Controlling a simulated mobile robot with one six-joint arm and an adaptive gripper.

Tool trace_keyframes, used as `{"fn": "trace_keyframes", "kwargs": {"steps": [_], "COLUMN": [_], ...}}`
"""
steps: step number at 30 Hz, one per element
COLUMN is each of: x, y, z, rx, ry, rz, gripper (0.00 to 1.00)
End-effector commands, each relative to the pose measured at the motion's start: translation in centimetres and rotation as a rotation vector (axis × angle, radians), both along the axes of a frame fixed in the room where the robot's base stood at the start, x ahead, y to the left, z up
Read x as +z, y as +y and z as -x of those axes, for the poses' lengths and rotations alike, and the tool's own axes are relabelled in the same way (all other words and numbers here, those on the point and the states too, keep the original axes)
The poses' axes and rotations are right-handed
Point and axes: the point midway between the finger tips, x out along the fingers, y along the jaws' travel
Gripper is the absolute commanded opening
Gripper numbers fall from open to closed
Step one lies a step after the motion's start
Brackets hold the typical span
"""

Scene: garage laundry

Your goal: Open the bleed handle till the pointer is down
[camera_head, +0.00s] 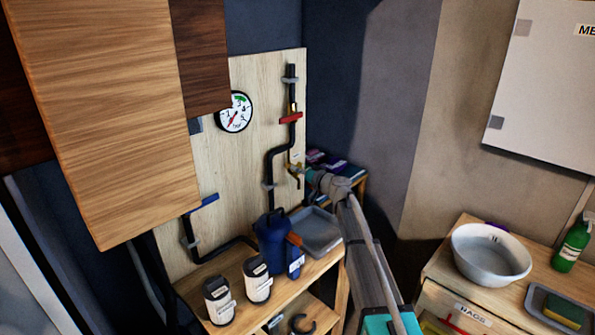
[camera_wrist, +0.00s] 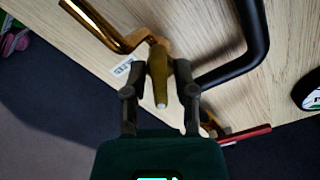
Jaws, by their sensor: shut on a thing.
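The bleed handle is a small brass piece (camera_wrist: 160,82) with a pale tip, in the middle of the wrist view. My gripper (camera_wrist: 160,70) is shut on it, one dark finger on each side. In the head view my gripper (camera_head: 303,174) is at the brass bleed fitting (camera_head: 293,167), low on the right side of the wooden panel, and partly covers it. The round white gauge (camera_head: 235,111) on the panel has a green zone at upper right. Its red pointer seems to slant toward the lower left; its exact reading is too small to tell.
A black pipe (camera_wrist: 258,35) runs close beside the fitting. A red lever (camera_head: 290,118) sits above it and a blue lever (camera_head: 203,204) at lower left. A blue jug (camera_head: 273,245), grey tray (camera_head: 318,230) and two labelled canisters (camera_head: 218,300) stand on the bench below.

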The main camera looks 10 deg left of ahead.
Motion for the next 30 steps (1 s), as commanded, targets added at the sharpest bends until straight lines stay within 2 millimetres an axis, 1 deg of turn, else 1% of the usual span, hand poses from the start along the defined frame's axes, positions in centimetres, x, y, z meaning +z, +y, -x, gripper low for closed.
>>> {"fn": "trace_keyframes", "kwargs": {"steps": [8,21,30], "x": [-0.03,-0.04,-0.05], "y": [-0.10,-0.16,-0.19], "z": [-0.07,-0.07,-0.08], "rx": [-0.002,-0.003,-0.004], "ry": [-0.105,-0.339,-0.409], "rz": [0.083,0.266,0.321], "gripper": [0.00,0.00,0.00]}}
